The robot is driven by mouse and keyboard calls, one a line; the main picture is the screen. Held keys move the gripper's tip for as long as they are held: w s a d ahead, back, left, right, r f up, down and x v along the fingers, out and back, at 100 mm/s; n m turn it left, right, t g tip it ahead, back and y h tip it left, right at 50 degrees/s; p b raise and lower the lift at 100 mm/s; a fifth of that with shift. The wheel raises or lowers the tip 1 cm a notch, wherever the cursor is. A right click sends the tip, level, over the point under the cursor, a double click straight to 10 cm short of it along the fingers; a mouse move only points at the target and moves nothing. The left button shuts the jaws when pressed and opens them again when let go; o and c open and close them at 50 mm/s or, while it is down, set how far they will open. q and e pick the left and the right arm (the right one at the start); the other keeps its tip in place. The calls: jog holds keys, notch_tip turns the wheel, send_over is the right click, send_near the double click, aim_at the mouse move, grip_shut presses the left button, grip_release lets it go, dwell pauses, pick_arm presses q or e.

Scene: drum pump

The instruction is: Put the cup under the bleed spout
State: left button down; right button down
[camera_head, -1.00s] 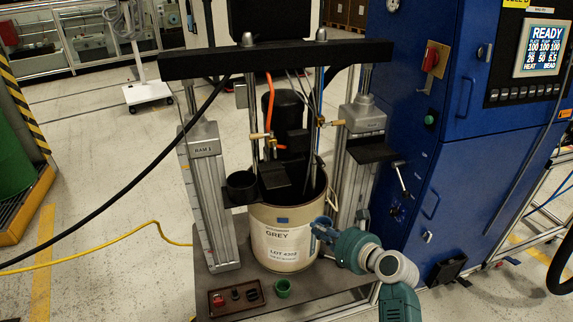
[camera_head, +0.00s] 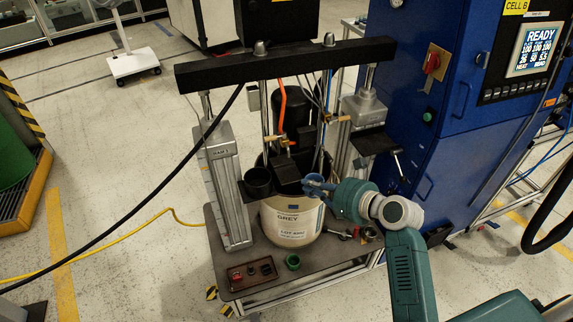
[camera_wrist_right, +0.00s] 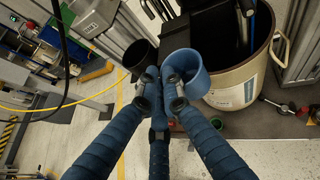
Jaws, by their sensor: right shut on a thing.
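A blue cup (camera_head: 313,184) is held by my right gripper (camera_head: 322,187) at about the drum's rim height, in front of the drum. In the right wrist view, the cup (camera_wrist_right: 188,70) shows its open mouth just beyond the fingertips of the right gripper (camera_wrist_right: 163,88), which are closed at its side. The cup looks tilted in that view. Brass valve fittings (camera_head: 281,142) are above the drum; I cannot tell which part is the bleed spout. My left gripper is not in view.
A black round holder (camera_head: 257,181) sits left of the cup and also shows in the right wrist view (camera_wrist_right: 140,57). A green ring-like part (camera_head: 293,262) and a switch box (camera_head: 252,273) are on the base plate.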

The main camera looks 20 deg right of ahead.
jog(key=w+a, duration=0.1)
jog(key=w, duration=0.2)
jog(key=w+a, duration=0.2)
jog(key=w, duration=0.1)
jog(key=w+a, duration=0.1)
jog(key=w, duration=0.2)
jog(key=shift+w+a+r+p, duration=0.1)
jog(key=shift+w+a+p, duration=0.1)
jog(key=shift+w+p, duration=0.2)
jog(key=shift+f, duration=0.45)
jog(key=c, duration=1.9)
grip_release()
jog(key=shift+f, duration=0.15)
